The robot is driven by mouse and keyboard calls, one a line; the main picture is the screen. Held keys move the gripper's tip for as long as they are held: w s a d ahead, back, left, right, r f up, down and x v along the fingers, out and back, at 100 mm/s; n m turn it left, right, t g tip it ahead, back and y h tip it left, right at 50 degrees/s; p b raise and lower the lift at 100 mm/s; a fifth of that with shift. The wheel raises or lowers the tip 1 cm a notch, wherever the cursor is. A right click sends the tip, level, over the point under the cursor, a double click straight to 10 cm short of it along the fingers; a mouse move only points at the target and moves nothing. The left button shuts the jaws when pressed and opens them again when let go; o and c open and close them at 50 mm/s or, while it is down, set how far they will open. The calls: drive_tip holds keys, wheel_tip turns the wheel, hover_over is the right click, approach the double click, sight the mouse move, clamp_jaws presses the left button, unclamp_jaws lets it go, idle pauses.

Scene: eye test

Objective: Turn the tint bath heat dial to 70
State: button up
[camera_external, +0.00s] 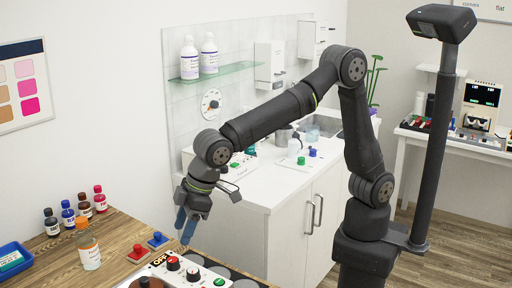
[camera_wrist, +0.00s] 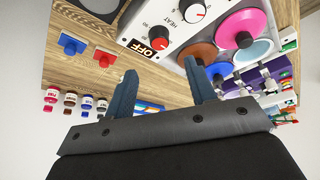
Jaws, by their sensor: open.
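I cannot tell for sure which dial the label belongs to, or read a pointer value. In the external view the dials (camera_external: 173,263) and (camera_external: 193,273) stand on the panel at the bottom edge. My gripper (camera_external: 185,229) is open and empty, pointing down just behind the panel, apart from the dials. In the wrist view its two blue fingers (camera_wrist: 159,78) show below the OFF display.
Red (camera_external: 138,254) and blue (camera_external: 157,240) handled blocks stand on the wooden table beside the panel. An orange-capped bottle (camera_external: 88,248) and several small bottles stand left. A white cabinet (camera_external: 285,225) stands behind.

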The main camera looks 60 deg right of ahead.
sight(172, 260)
drive_tip(key=x, duration=0.9)
drive_tip(key=shift+d, duration=0.1)
drive_tip(key=shift+r, duration=0.1)
drive_tip(key=c, duration=1)
